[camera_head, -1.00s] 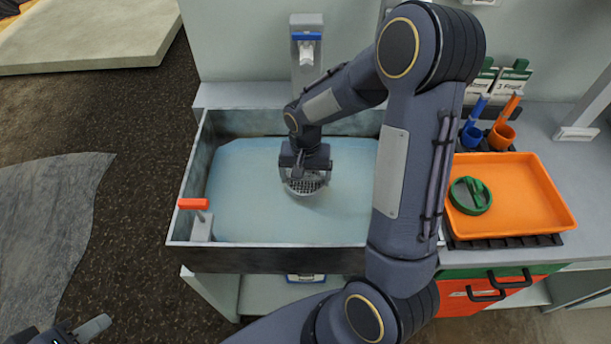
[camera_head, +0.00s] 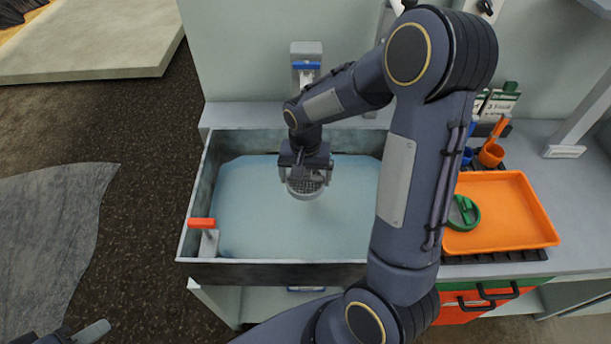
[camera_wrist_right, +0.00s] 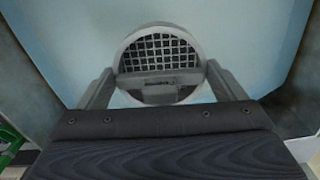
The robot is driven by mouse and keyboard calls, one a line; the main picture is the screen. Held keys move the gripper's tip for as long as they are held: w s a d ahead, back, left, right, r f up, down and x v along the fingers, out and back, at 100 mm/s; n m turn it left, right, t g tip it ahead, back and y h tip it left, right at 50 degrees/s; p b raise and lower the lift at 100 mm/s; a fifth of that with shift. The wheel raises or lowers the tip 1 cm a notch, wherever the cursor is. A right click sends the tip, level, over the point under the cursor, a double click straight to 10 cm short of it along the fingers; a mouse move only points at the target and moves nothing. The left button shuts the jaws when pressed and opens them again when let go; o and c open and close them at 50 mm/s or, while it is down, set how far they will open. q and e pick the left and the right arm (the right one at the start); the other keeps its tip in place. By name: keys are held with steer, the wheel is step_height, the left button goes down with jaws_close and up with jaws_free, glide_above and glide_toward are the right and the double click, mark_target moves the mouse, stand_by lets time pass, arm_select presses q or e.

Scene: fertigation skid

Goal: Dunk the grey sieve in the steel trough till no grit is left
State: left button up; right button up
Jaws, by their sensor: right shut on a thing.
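The grey sieve (camera_head: 306,187) is a round mesh basket with a pale rim, over the water in the steel trough (camera_head: 192,205). My right gripper (camera_head: 305,170) is shut on the sieve and points down into the trough. In the right wrist view the sieve (camera_wrist_right: 160,50) shows its dark square mesh between the two fingers of my right gripper (camera_wrist_right: 157,85). I cannot tell whether the sieve touches the water, and no grit can be made out. Part of my left gripper (camera_head: 92,332) shows at the bottom left, away from the trough; its jaw state is unclear.
A red-handled lever (camera_head: 202,223) stands at the trough's front left corner. An orange tray (camera_head: 520,215) with a green round item (camera_head: 464,212) lies to the right. Orange (camera_head: 491,153) and blue cups stand behind it. My right arm hides the trough's right side.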

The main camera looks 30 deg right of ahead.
steer(key=shift+r+p, duration=1.85)
steer(key=shift+r, duration=0.85)
steer(key=shift+s, duration=0.1)
